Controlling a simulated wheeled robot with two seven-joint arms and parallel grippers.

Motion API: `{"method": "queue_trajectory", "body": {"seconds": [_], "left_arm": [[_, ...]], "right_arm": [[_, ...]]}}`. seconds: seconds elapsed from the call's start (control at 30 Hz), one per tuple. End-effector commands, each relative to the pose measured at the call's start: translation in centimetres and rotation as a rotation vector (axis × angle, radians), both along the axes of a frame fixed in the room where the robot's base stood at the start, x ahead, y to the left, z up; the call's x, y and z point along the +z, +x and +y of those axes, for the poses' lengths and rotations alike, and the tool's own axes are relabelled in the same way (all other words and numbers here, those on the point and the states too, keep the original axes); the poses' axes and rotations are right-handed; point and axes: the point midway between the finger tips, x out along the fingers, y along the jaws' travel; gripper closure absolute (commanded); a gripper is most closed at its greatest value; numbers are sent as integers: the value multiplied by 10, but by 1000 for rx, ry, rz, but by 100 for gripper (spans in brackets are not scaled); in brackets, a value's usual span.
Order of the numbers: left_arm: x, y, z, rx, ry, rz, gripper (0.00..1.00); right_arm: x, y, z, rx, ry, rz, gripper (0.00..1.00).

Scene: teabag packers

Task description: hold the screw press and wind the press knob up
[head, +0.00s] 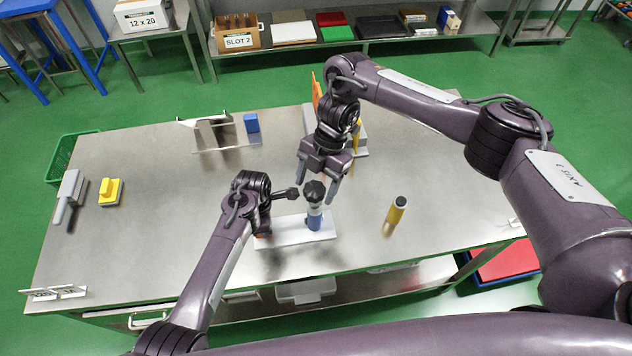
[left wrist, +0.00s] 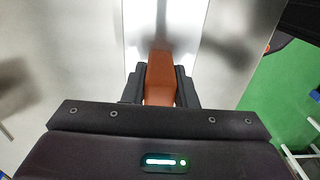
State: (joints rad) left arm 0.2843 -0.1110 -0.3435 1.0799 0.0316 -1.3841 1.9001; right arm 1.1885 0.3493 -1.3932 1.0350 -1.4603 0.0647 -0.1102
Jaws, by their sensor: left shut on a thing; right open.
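The screw press has a white base plate (head: 285,236) near the table's front, with an upright white and blue post (head: 315,218). A dark press knob (head: 314,190) tops the post. My left gripper (head: 264,230) is at the plate's left end. In the left wrist view my left gripper (left wrist: 160,88) is shut on an orange-brown handle (left wrist: 160,75) in front of the white plate. My right gripper (head: 318,187) is open and points down, with its fingers around or just above the knob. I cannot tell whether they touch it.
A yellow cylinder (head: 396,212) stands right of the press. A yellow block (head: 110,191) and a grey tool (head: 70,190) lie at the left.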

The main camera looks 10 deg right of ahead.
Motion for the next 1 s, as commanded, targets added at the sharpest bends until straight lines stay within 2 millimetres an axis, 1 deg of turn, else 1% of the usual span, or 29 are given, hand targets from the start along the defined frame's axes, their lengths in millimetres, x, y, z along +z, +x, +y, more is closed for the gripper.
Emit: {"method": "queue_trajectory", "body": {"seconds": [0.13, 0.27, 0.5, 0.7, 0.83, 1.0], "left_arm": [[-1, -1, 0, 0, 0, 1, 100], [-1, -1, 0, 0, 0, 2, 100], [-1, -1, 0, 0, 0, 2, 100], [-1, -1, 0, 0, 0, 2, 100], [-1, -1, 0, 0, 0, 2, 100], [-1, -1, 0, 0, 0, 2, 100]], "right_arm": [[4, 2, -2, 0, -1, -2, 33], [20, 7, -7, 1, -2, -7, 33], [67, 21, -21, 0, -3, -7, 33], [97, 29, -30, 1, -2, -4, 33], [107, 31, -33, 1, -1, -2, 33], [111, 31, -34, 0, 0, 0, 33]]}}
